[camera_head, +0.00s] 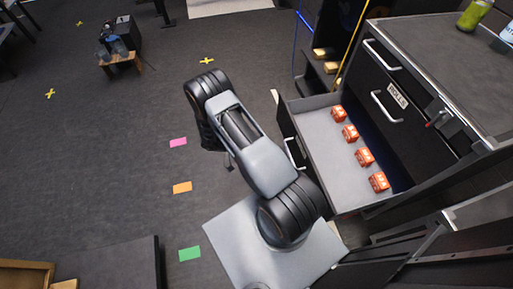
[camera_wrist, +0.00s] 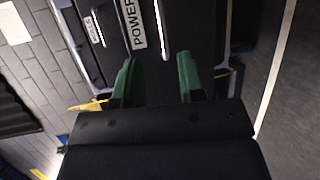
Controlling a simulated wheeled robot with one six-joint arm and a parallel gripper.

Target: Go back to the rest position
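My gripper shows in the wrist view (camera_wrist: 158,75) with its two green fingers well apart and nothing between them. Beyond the fingertips is a dark cabinet front with a POWER label (camera_wrist: 134,22) and light vertical handles. In the head view, my grey and black arm is folded in the middle of the picture, to the left of the open drawer. The gripper there is mostly hidden behind the arm, so its fingers cannot be made out.
An open drawer (camera_head: 322,160) holds several orange-red blocks (camera_head: 364,157) in a row. Its cabinet (camera_head: 433,40) stands at right, with a green can (camera_head: 474,14) on top. Pink (camera_head: 178,142), orange (camera_head: 182,187) and green (camera_head: 189,254) floor markers lie left on open floor.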

